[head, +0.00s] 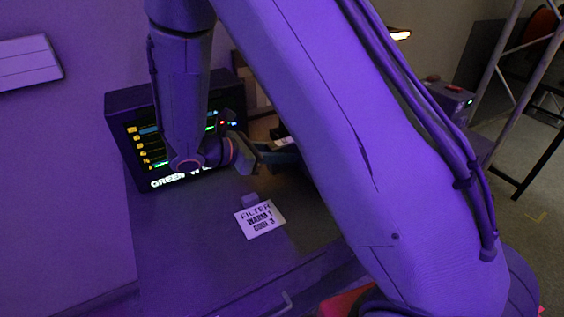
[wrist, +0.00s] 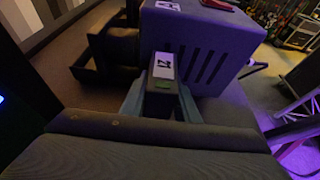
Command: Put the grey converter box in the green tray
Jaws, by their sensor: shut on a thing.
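My gripper (wrist: 161,96) is shut on a small grey box with a pale, black-marked label on top, which I take as the converter box (wrist: 163,68). A small green patch shows on its near face. In the wrist view it is upright between the two bluish fingers. In the head view my gripper (head: 284,157) is near the middle, partly behind my own arm; the box there is mostly hidden. I cannot make out a green tray in either view.
A large vented box (wrist: 215,40) with a red item on top stands just beyond the held box. A dark open frame (wrist: 112,58) is to its left. In the head view a lit screen (head: 150,140) and a filter card (head: 260,219) are on the left.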

